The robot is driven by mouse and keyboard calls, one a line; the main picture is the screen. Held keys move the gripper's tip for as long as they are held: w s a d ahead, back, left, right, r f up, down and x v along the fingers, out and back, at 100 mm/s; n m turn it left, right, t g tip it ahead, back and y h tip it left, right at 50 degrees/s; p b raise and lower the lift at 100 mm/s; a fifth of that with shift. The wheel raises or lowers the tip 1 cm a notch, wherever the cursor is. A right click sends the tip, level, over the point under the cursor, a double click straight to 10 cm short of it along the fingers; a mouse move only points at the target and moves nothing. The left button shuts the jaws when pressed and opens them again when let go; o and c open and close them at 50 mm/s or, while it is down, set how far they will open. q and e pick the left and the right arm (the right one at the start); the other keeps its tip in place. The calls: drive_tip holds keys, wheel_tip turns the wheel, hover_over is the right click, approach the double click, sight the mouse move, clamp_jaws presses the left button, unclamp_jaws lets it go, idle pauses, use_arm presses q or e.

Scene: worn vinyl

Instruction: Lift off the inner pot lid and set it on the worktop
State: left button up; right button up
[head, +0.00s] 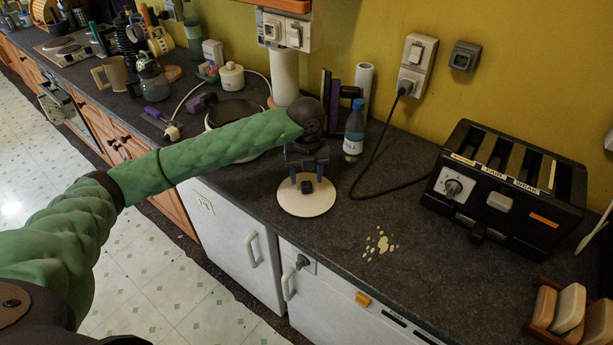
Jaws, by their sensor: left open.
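The pot lid (307,204) is a round, pale disc with a black knob (307,186). It appears to lie flat on the dark worktop (335,240), near the front edge. My left gripper (306,177) is open just above it, with its two blue-grey fingers on either side of and slightly above the knob. I cannot tell whether a finger touches the knob. A round pot (231,107) with a pale rim and dark inside stands uncovered further left, partly hidden behind my green left arm. My right gripper is not in view.
A water bottle (354,131) stands close behind my gripper. A black toaster (505,185) is at right, its cord (382,184) running to the wall socket. Pale spots (379,243) mark the worktop right of the lid. Soap-like bars (568,308) sit in a rack at lower right.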

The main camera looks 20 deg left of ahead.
use_arm(q)
drive_tip(key=shift+r+p, duration=0.75)
drive_tip(key=shift+r, duration=1.8)
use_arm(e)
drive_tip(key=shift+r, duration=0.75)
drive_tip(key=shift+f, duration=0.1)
use_arm(q)
wheel_tip(320, 180, up, 8)
drive_tip(key=b, duration=0.3)
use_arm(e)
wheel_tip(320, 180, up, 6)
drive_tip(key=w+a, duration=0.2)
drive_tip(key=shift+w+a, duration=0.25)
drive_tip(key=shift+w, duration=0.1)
use_arm(q)
drive_tip(key=shift+f, duration=0.1)
